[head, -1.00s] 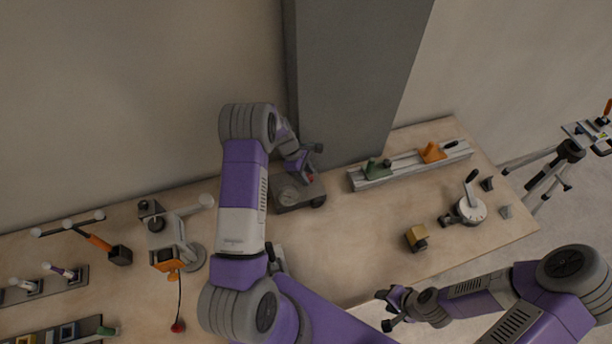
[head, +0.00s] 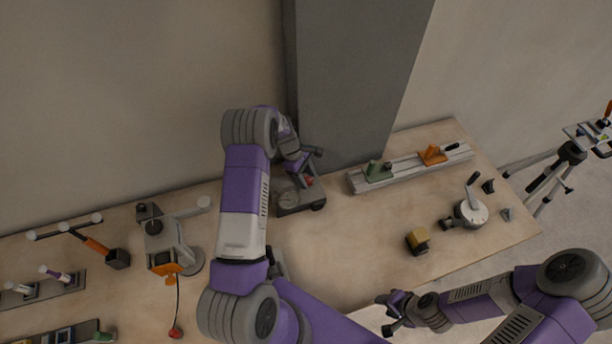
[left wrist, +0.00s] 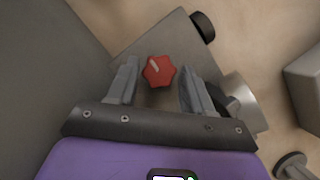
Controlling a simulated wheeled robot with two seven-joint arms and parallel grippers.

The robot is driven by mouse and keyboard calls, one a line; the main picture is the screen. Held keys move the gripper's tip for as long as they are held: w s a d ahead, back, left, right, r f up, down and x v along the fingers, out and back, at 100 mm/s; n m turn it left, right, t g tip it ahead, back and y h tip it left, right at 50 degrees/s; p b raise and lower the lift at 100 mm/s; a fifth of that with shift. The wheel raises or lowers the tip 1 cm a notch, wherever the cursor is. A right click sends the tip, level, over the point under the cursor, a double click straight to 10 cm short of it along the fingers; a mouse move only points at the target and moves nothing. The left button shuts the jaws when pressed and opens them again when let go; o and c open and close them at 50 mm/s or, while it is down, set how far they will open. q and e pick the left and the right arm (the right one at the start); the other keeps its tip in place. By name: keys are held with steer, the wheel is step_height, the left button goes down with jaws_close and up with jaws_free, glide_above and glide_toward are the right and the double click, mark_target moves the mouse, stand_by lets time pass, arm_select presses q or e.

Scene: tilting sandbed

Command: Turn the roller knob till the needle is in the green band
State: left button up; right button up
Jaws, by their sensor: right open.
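The dial's needle and green band are too small to read. A red lobed knob (left wrist: 159,71) with a white mark sits on the box; a bit of it shows in the head view (head: 309,181). A black round knob (left wrist: 203,27) sticks out at the box's edge. My left gripper (left wrist: 160,76) is open, its fingers on either side of the red knob with gaps. My right gripper (head: 386,312) is open and empty near the table's front edge.
A rail with green and orange clamps (head: 410,168) lies right of the box. A yellow-and-black block (head: 417,241) and a round crank device (head: 470,212) stand further right. A lamp-like stand (head: 172,245) is left of my left arm. The table's centre is clear.

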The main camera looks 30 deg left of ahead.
arm_select(q)
steer(key=shift+o, duration=1.2)
steer(key=v, duration=0.7)
steer(key=shift+r, duration=0.3)
steer(key=shift+a, duration=0.1)
